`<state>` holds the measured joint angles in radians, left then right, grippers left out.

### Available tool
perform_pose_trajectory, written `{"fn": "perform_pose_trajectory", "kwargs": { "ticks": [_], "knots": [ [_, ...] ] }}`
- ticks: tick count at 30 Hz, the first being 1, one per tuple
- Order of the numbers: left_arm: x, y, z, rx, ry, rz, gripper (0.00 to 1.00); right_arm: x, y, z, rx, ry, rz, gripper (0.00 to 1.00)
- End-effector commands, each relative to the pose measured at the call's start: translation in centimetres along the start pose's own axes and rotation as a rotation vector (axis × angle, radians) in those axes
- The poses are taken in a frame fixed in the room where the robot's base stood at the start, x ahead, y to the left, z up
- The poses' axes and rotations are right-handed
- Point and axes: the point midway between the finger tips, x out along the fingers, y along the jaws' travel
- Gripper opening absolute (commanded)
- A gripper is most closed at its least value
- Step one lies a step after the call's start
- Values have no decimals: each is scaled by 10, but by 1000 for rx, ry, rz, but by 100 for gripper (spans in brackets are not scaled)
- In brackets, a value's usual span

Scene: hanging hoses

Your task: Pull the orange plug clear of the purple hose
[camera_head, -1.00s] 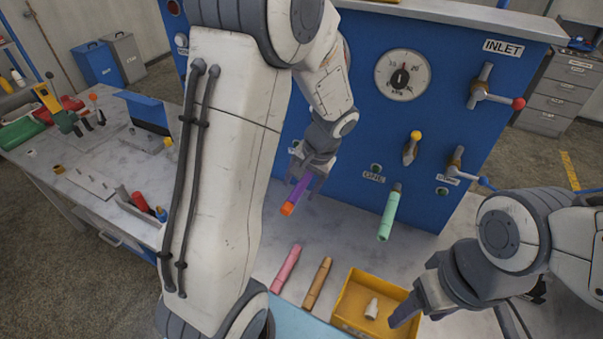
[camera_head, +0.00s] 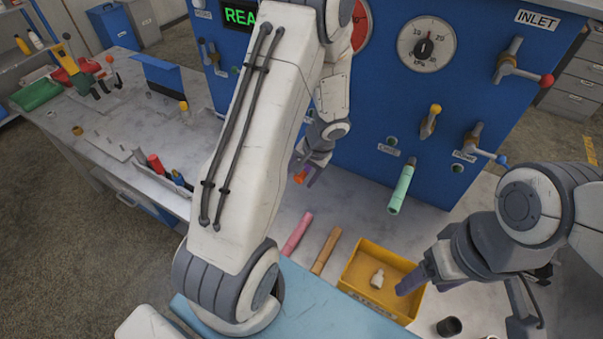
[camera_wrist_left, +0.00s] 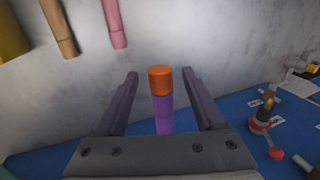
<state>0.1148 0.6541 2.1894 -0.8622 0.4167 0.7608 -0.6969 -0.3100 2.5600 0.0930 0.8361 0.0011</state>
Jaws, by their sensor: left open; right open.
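The orange plug (camera_wrist_left: 160,80) is seated on the end of the purple hose (camera_wrist_left: 163,112) in the left wrist view. In the head view the plug (camera_head: 300,177) shows at the left gripper, while the hose is largely hidden by it. My left gripper (camera_wrist_left: 160,74) is open, with one finger on each side of the plug and hose and visible gaps on both sides. In the head view this gripper (camera_head: 309,178) is in front of the blue panel. My right gripper (camera_head: 402,288) is open and empty over the right side of the yellow tray.
The yellow tray (camera_head: 353,287) holds a small white piece (camera_head: 377,278). A pink hose (camera_head: 297,233) and a tan hose (camera_head: 326,250) lie to its left. A green hose (camera_head: 403,187) hangs from the blue panel (camera_head: 370,110), right of my left gripper.

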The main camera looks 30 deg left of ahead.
Motion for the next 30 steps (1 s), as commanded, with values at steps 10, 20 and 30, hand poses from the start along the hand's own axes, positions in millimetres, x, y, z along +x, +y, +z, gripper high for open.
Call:
{"fn": "perform_pose_trajectory", "kwargs": {
  "ticks": [10, 20, 30],
  "knots": [
    [0, 0, 0, 0, 0, 0, 0, 0, 0, 0, 0, 0, 0, 69],
    [0, 0, 2, 1, 0, 0, 0, 2, 0, 0, 0, 0, 0, 69],
    [0, 0, 6, 1, -1, 0, 0, 6, 0, 0, 0, 0, 0, 69]
  ]
}}
